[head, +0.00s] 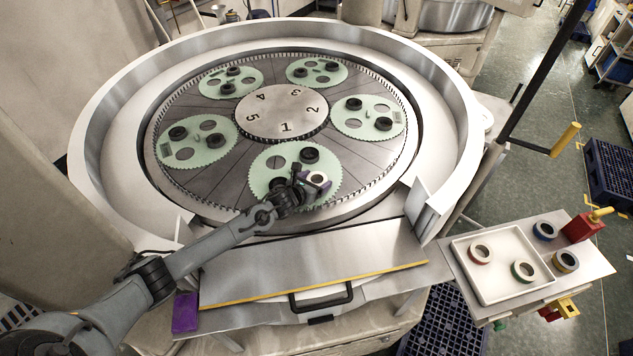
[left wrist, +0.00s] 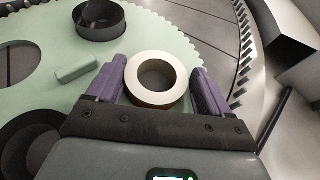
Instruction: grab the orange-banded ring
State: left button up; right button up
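A pale ring with a light top face sits between the purple fingers of my left gripper (left wrist: 157,72) in the left wrist view. A narrow brownish-orange strip shows low on its side, so I take it for the orange-banded ring (left wrist: 134,92). In the head view the ring (head: 317,179) and my left gripper (head: 312,182) are over the front green toothed carrier (head: 262,167). I cannot tell whether the ring touches the carrier. My right gripper is not in view.
The front carrier holds dark round pieces (head: 309,155) beside the ring. A raised metal rim (head: 462,150) encloses the round table. At right, a white tray (head: 490,293) holds red-banded (head: 471,256) and green-banded (head: 514,275) rings; blue-banded (head: 536,234) and yellow-banded (head: 557,266) rings stand beside it.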

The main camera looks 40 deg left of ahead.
pick_arm(q)
jog(key=c, duration=0.7)
jog(key=shift+c, duration=1)
jog(key=shift+r, duration=0.15)
